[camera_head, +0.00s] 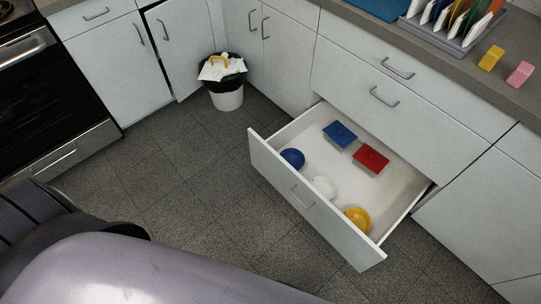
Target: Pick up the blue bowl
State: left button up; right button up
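The blue bowl (292,158) is in the open bottom drawer, near the drawer's front left corner. It appears small and round, and the front panel partly hides it. The open drawer (405,192) has a white inside and a grey front with a handle. Neither of my grippers shows in the head view. Large grey-purple parts of my own body fill the lower left.
Also in the drawer are a white bowl (323,187), a yellow bowl (358,220), a blue box (340,134) and a red box (370,159). A bin (226,92) stands by the cabinets, an oven (50,100) at left. The floor (165,180) before the drawer is clear.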

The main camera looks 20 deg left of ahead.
aim_at(296, 158)
jog(key=i+j+u, duration=0.15)
jog(key=j+u, duration=0.25)
jog(key=i+j+u, duration=0.15)
jog(key=u, duration=0.2)
jog(key=i+j+u, duration=0.25)
jog(key=u, duration=0.15)
jog(key=i+j+u, duration=0.25)
jog(key=u, duration=0.15)
jog(key=i+j+u, duration=0.15)
jog(key=i, duration=0.25)
jog(key=i+j+u, duration=0.15)
jog(key=i, duration=0.2)
jog(key=i+z, duration=0.25)
jog(key=z, duration=0.15)
jog(key=i+z, duration=0.2)
jog(key=z, duration=0.2)
jog(key=i+j+z, duration=0.15)
jog(key=z, duration=0.25)
jog(key=i, duration=0.1)
